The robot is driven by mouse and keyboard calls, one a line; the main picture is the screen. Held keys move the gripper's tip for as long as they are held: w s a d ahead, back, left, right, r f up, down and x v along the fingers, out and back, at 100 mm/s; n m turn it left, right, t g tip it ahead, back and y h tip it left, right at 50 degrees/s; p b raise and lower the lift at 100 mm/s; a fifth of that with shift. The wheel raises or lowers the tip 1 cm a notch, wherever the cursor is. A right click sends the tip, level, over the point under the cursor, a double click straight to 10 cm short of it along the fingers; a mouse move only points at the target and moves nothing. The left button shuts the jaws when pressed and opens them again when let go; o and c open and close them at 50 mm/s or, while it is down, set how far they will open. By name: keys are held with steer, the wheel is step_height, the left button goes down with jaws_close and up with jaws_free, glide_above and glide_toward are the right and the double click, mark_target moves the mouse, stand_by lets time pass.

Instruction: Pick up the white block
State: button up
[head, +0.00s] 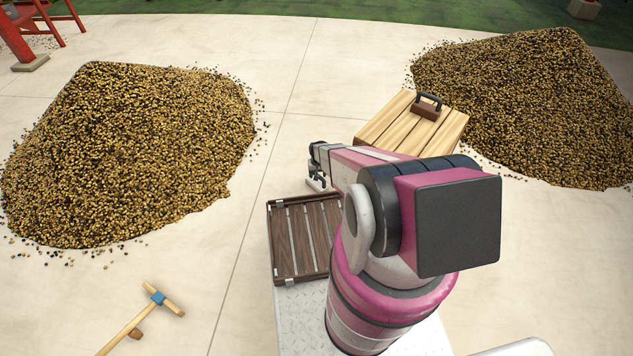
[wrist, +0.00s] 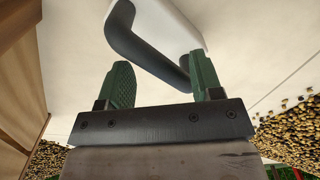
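The white block (wrist: 172,24) has a dark curved handle (wrist: 150,50) and shows at the top of the wrist view, partly cut off by the frame. In the head view a small part of the block (head: 317,186) shows on the pale floor, just below my gripper (head: 315,168). In the wrist view my gripper (wrist: 161,60) is open, with its two green fingers spread apart. The handle lies across the gap at the fingertips, its right end close to the right finger. I cannot tell whether they touch. Nothing is held.
A wooden box (head: 385,125) with a brown handled block (head: 425,109) on top stands behind my arm. A slatted tray (head: 290,280) is nearer. Bean heaps lie left (head: 130,150) and right (head: 530,100). A wooden tool (head: 128,330) lies front left. The floor between is clear.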

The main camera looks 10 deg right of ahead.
jaws_close()
steer(key=shift+r, duration=0.2)
steer(key=shift+r, duration=1.85)
